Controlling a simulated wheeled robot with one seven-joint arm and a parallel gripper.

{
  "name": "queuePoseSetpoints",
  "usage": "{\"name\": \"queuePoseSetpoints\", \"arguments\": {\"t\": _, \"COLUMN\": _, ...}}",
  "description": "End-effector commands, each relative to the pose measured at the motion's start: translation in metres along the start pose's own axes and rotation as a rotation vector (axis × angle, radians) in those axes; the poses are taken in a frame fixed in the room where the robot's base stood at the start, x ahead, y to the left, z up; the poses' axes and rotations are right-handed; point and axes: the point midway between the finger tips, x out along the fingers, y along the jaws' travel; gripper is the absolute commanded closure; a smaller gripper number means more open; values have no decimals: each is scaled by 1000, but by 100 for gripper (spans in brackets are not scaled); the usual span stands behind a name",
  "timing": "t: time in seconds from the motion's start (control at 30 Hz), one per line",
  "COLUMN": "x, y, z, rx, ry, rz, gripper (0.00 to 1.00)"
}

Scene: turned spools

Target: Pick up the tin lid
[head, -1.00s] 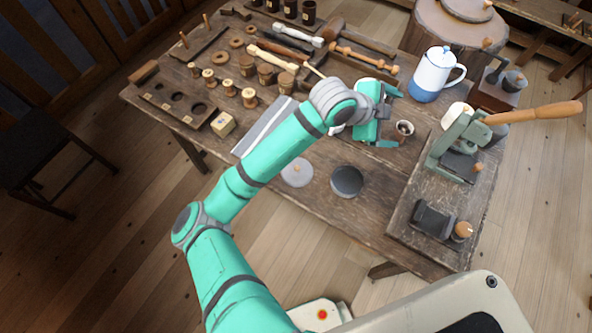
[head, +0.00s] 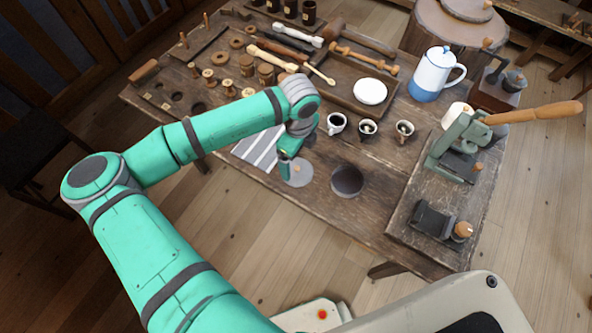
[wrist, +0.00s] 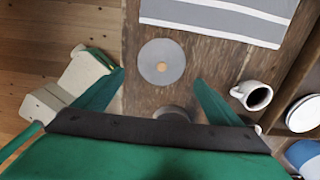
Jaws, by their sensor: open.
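The tin lid (head: 302,175) is a flat grey disc with a small wooden knob, lying on the wooden table near its front edge. It shows whole in the wrist view (wrist: 161,62), beyond my fingertips and between their lines. My gripper (head: 288,166) points down over the lid's left part in the head view and hides some of it. In the wrist view my gripper (wrist: 160,78) has its two green fingers wide apart with nothing between them. I cannot tell the exact height of the fingers above the lid.
A dark round tin (head: 347,181) stands just right of the lid. A striped grey cloth (head: 257,150) lies behind it. Small cups, the nearest a white cup (head: 336,123), stand behind to the right. A lever press (head: 455,155) stands on a board at the right.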

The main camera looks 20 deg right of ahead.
Motion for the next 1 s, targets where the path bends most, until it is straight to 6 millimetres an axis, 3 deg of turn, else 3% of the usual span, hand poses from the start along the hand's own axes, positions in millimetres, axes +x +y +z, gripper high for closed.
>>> {"name": "queuePoseSetpoints", "arguments": {"t": 0.37, "x": 32, "y": -1, "z": 2, "rx": -1, "ry": 0, "rz": -1, "gripper": 10}}
{"name": "queuePoseSetpoints", "arguments": {"t": 0.6, "x": 64, "y": -2, "z": 4, "rx": -1, "ry": 0, "rz": -2, "gripper": 10}}
{"name": "queuePoseSetpoints", "arguments": {"t": 0.93, "x": 72, "y": -2, "z": 4, "rx": 0, "ry": 0, "rz": -3, "gripper": 10}}
{"name": "queuePoseSetpoints", "arguments": {"t": 0.97, "x": 72, "y": -2, "z": 4, "rx": -1, "ry": 0, "rz": -3, "gripper": 12}}
{"name": "queuePoseSetpoints", "arguments": {"t": 1.0, "x": 72, "y": -2, "z": 4, "rx": 0, "ry": 0, "rz": -3, "gripper": 22}}
